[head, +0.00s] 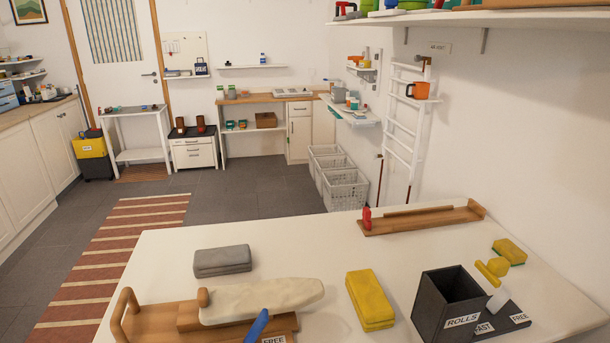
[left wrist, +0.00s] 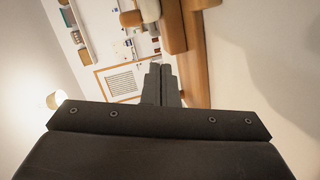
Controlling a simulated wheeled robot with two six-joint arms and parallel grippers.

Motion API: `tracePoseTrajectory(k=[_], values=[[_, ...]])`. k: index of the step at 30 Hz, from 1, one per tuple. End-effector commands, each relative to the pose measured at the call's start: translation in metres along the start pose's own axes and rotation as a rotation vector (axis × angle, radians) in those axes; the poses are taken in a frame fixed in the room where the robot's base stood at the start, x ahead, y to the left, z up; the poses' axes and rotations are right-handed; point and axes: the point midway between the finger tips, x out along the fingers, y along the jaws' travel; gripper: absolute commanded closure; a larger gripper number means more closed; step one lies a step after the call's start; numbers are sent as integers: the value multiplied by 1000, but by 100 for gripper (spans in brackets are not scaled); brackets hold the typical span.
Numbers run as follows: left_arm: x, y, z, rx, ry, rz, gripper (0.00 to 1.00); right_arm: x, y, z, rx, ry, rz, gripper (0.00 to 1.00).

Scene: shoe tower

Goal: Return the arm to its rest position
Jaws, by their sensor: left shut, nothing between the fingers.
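My left gripper (left wrist: 161,68) shows in the left wrist view, with its two dark fingers together and nothing between them. Its fingertips point toward a wooden piece (left wrist: 193,65) and a grey block-like shape beyond; I cannot tell if they touch or are apart. Neither gripper shows in the head view. My right gripper is in no view.
On the white table (head: 190,250) are a grey folded cloth (head: 222,261), a wooden rack with a cream board (head: 262,300), a blue handle (head: 257,324), a yellow sponge-like block (head: 370,299), a dark box labelled ROLLS (head: 449,305) and a long wooden tray (head: 425,219).

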Motion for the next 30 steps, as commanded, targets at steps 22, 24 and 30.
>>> tracePoseTrajectory(k=[22, 24, 30], values=[[-193, -86, 10, 1124, -618, -726, 100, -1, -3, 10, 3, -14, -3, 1], [-209, -88, 11, 1180, -692, -749, 100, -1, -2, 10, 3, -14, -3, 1], [-230, -104, 15, 1274, -844, -783, 100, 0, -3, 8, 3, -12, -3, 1]])
